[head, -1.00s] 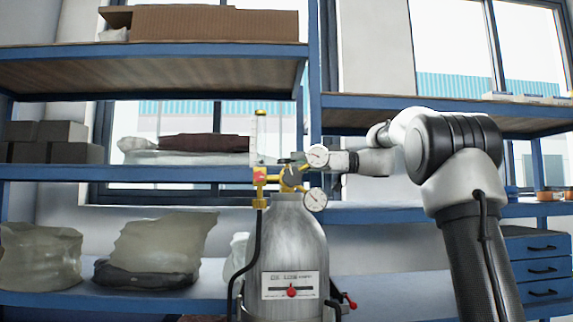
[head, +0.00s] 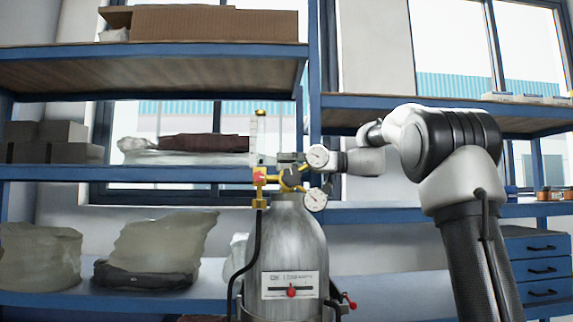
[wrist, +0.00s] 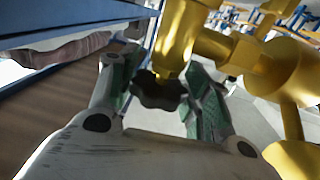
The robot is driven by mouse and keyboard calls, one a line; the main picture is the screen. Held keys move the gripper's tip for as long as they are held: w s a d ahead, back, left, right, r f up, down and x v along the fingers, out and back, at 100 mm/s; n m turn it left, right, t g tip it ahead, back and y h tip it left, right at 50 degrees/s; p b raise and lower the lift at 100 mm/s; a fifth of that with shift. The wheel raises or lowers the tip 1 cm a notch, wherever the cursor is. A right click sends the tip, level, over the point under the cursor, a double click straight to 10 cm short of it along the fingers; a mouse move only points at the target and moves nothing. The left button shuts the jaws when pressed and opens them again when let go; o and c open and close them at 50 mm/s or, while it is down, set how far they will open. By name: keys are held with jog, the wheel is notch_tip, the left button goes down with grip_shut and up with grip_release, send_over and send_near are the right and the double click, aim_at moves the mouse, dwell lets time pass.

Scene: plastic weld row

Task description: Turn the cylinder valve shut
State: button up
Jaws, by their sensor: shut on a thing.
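The grey gas cylinder (head: 285,235) stands upright at the centre of the head view, with a white label on its front. Its brass valve and regulator (head: 289,180) sit on top with two round white gauges. In the wrist view the valve's dark lobed handwheel (wrist: 160,92) lies between the green-padded fingers of my gripper (wrist: 158,88), beside the brass body (wrist: 185,35). My gripper is shut on the handwheel. In the head view my gripper (head: 291,157) reaches in from the right behind the upper gauge, which partly hides it; the handwheel cannot be made out there.
A clear flow tube (head: 257,138) rises left of the valve, and a black hose (head: 259,235) hangs below it. Blue shelving (head: 150,173) behind carries bags and boxes. A blue drawer unit (head: 540,265) stands at the right.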

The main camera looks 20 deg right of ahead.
jog(key=m+t+h, duration=0.1)
jog(key=m+t, duration=0.1)
jog(key=t, duration=0.1)
jog(key=shift+s+a+r, duration=0.1)
jog(key=shift+s, duration=0.05)
jog(key=shift+m+t+h, duration=1)
jog(key=shift+m+t, duration=0.1)
jog(key=shift+t, duration=0.3)
jog(key=o, duration=1)
jog(key=shift+o, duration=0.2)
jog(key=v, duration=0.7)
jog(key=shift+d, duration=0.35)
jog(key=shift+f, duration=0.2)
